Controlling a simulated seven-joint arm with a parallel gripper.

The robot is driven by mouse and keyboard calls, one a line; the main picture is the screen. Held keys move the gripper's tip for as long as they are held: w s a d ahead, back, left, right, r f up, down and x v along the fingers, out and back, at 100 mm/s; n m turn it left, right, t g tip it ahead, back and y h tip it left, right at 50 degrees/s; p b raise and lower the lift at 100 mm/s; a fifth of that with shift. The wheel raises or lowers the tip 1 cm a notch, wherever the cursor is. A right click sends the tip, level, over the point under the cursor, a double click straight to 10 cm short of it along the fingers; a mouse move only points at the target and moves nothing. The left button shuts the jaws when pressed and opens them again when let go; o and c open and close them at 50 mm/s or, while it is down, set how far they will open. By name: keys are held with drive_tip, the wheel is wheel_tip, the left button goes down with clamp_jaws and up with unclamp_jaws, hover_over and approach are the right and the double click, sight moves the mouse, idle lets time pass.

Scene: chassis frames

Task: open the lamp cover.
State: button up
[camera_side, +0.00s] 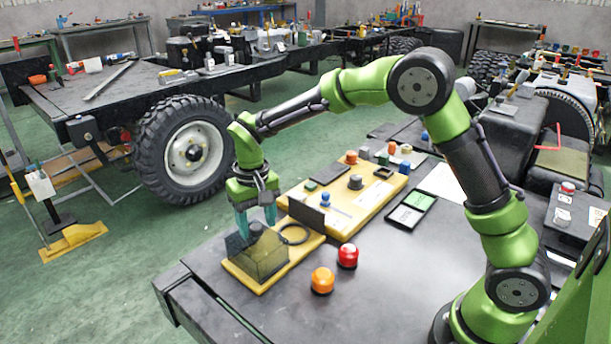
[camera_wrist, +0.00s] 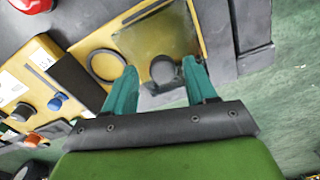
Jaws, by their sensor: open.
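The lamp cover (camera_side: 262,262) is a smoky, see-through box on a small yellow board (camera_side: 293,262) at the near left of the table. It also shows in the wrist view (camera_wrist: 150,38), top centre. A dark round knob (camera_wrist: 165,70) sits at its edge. My gripper (camera_side: 256,219) points down over the cover's far side, with its teal fingers apart. In the wrist view the fingertips (camera_wrist: 158,68) stand on either side of the knob, with a gap visible around it. I cannot tell whether either finger touches it. The cover looks shut; what lies under it is unclear.
A black ring (camera_side: 295,234) lies on the board beside the cover. A dark upright plate (camera_side: 306,214) stands close behind. An orange button (camera_side: 322,280) and a red button (camera_side: 348,255) sit to the right. A larger yellow panel (camera_side: 345,203) carries knobs. The table's front is clear.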

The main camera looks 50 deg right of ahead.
sight(264, 238)
drive_tip(key=shift+r, duration=0.1)
wheel_tip(264, 238, up, 17)
idle(0.4)
drive_tip(key=s+d+f+t+y, duration=0.1)
drive_tip(key=s+d+t, duration=0.2)
drive_tip(key=s, duration=0.8)
drive_tip(key=s+d+f+m+t+y, duration=0.1)
drive_tip(key=s+d+f+t, duration=0.1)
drive_tip(key=s, duration=0.9)
drive_tip(key=shift+s+d+t, duration=0.2)
drive_tip(key=shift+d+t, duration=0.5)
drive_tip(key=shift+t, duration=0.4)
